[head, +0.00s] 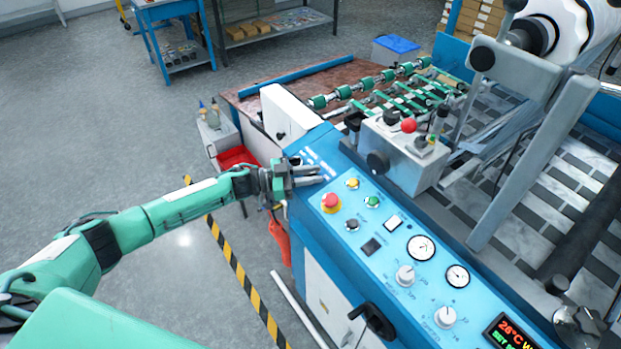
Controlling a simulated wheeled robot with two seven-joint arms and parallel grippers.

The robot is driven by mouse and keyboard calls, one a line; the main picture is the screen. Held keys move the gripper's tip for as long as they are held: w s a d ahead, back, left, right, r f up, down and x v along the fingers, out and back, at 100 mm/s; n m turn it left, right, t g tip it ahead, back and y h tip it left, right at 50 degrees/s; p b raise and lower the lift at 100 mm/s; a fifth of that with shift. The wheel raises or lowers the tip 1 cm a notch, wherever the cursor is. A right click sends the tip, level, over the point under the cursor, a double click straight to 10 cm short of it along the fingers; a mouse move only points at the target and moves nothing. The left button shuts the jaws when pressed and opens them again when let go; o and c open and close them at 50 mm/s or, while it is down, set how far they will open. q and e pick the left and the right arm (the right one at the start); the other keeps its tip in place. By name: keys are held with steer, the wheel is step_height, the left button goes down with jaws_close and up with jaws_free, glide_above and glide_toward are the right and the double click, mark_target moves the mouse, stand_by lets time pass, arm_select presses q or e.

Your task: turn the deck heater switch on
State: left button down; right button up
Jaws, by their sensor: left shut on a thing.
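The blue control panel (335,215) runs along the machine's near side. My left gripper (322,174) is over its far left end, with the fingers pointing right. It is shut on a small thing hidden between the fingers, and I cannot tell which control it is. White markings (318,160) lie on the panel just beyond the fingers. No label that I can read names the deck heater switch. My right gripper is not in view.
A red emergency button (330,201), yellow button (352,184) and green button (372,201) are close to the gripper. Two gauges (421,248) and knobs (405,276) follow. A grey control box (405,155) rises behind the panel. Open floor (120,150) lies left.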

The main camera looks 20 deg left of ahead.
arm_select(q)
steer(key=shift+m+g+b, duration=0.3)
steer(key=shift+m+g, duration=0.2)
steer(key=c, duration=1.5)
jaws_free()
steer(key=b+v, duration=0.1)
steer(key=v, duration=0.3)
steer(key=b+v, duration=0.1)
steer(key=v, duration=0.4)
steer(key=b+v, duration=0.2)
steer(key=v, duration=0.2)
steer(key=shift+a+f, duration=0.25)
steer(key=shift+a, duration=0.15)
steer(key=shift+s+a, duration=0.1)
